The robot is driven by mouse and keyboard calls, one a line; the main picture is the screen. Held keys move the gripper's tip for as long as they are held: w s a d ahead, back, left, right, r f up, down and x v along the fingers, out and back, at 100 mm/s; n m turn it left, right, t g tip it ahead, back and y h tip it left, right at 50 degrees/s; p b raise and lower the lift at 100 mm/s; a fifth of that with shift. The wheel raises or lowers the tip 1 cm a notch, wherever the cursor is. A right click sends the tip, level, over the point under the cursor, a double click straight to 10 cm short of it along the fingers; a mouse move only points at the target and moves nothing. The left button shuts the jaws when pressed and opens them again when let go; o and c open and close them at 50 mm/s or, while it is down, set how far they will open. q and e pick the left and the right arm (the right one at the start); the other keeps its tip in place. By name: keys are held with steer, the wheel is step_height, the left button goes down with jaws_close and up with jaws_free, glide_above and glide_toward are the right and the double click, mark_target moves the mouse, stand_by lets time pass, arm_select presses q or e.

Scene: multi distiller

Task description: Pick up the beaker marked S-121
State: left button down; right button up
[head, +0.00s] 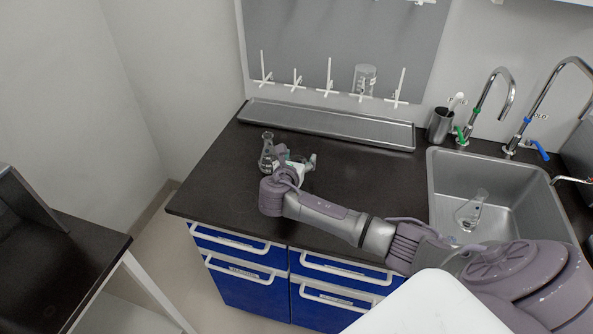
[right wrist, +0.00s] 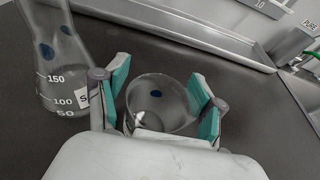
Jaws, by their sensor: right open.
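My right gripper (head: 290,163) reaches over the left part of the dark counter. In the right wrist view its teal-padded fingers (right wrist: 159,78) are open, one on each side of a clear round glass beaker (right wrist: 158,104). The beaker has a dark blue dot; no S-121 mark is readable on it, and its lower part is hidden by the gripper body. A conical flask (right wrist: 62,65) stands just left of the fingers, with a label whose visible part reads "S". It also shows in the head view (head: 267,152). My left gripper is out of view.
A long metal tray (head: 330,124) lies along the back of the counter, below a peg rack holding another beaker (head: 365,78). A sink (head: 510,180) with a flask (head: 470,210) inside is at the right.

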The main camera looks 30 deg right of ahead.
steer(key=c, duration=1.1)
steer(key=shift+r, duration=0.1)
